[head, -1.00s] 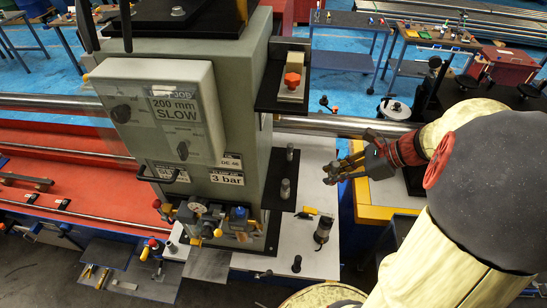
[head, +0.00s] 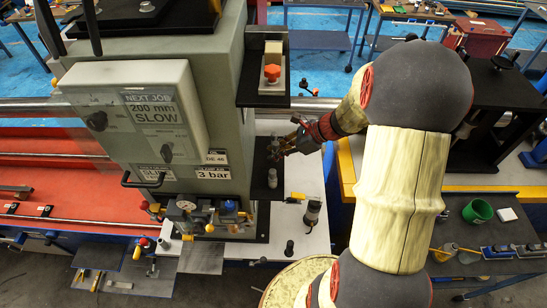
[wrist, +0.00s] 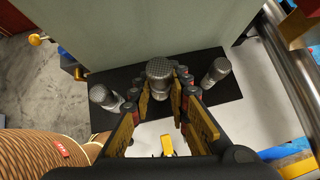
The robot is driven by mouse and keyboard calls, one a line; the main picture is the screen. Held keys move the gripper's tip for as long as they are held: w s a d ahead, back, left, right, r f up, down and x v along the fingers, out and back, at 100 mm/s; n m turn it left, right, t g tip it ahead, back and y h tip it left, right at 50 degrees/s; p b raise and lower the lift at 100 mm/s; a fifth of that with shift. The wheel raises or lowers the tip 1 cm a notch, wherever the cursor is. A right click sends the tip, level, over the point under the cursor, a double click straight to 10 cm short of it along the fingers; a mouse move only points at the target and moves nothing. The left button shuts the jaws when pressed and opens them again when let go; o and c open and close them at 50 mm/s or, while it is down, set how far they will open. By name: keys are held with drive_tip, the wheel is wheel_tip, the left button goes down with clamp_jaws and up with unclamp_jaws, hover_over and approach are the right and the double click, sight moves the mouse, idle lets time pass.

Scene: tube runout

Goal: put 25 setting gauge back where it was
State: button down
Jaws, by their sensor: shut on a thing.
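My gripper (head: 286,147) is at the black shelf on the side of the grey machine column. In the wrist view my gripper (wrist: 160,82) is shut on the middle one of three knurled grey cylinders, the setting gauge (wrist: 159,72). Another grey gauge (wrist: 106,97) stands to its left and one more (wrist: 217,73) to its right, both on the black shelf (wrist: 180,108). The near gauge also shows in the head view (head: 272,178). The held gauge's lower end is hidden, so I cannot tell whether it touches the shelf. No size marking is readable on it.
The grey column (head: 215,90) rises directly behind the shelf. A shelf with a red knob (head: 272,73) juts out above. On the white top lie a yellow-handled item (head: 297,197) and a dark cylinder (head: 312,213). A shiny bar (wrist: 290,75) runs at the right.

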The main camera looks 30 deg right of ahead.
drive_tip(key=shift+w+a+f, duration=0.15)
drive_tip(key=shift+w+f, duration=0.05)
drive_tip(key=shift+f, duration=0.2)
drive_tip(key=shift+w+f, duration=0.2)
drive_tip(key=shift+f, duration=1.55)
drive_tip(key=shift+a+f, duration=0.1)
drive_tip(key=shift+f, duration=0.15)
drive_tip(key=c, duration=1.7)
unclamp_jaws()
drive_tip(key=shift+r, duration=0.2)
drive_tip(key=shift+r, duration=0.25)
drive_tip(key=v, duration=1.1)
drive_tip(key=shift+s+d+r+b, duration=0.15)
drive_tip(key=shift+s+d+b, duration=0.1)
drive_tip(key=shift+s+b, duration=0.1)
